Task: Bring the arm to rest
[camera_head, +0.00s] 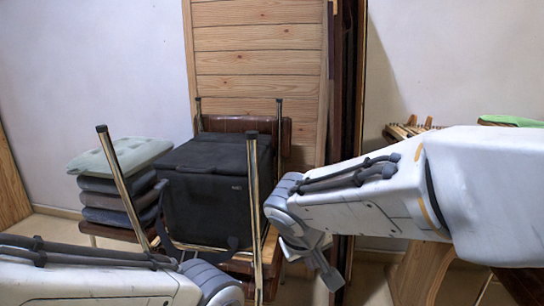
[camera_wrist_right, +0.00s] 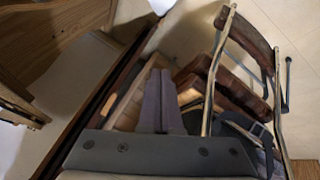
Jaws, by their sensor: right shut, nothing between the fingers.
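My right arm (camera_head: 370,190) comes in from the right, and its forearm slopes down to the left. My right gripper (camera_head: 328,275) hangs from its wrist, pointing down and to the right, in front of the brown wooden panels. In the right wrist view its two dark fingers (camera_wrist_right: 161,100) lie side by side, shut, with nothing between them. My left arm (camera_head: 90,280) shows at the bottom left; its gripper is out of view. I see no piano keys that I can make out.
A black bag (camera_head: 205,190) sits on a chair with metal legs (camera_head: 254,200), close left of my right wrist. A stack of cushions (camera_head: 118,195) stands farther left. Wooden furniture (camera_head: 425,270) stands below my right arm. A green item (camera_head: 510,121) lies behind it. A pale wall is behind.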

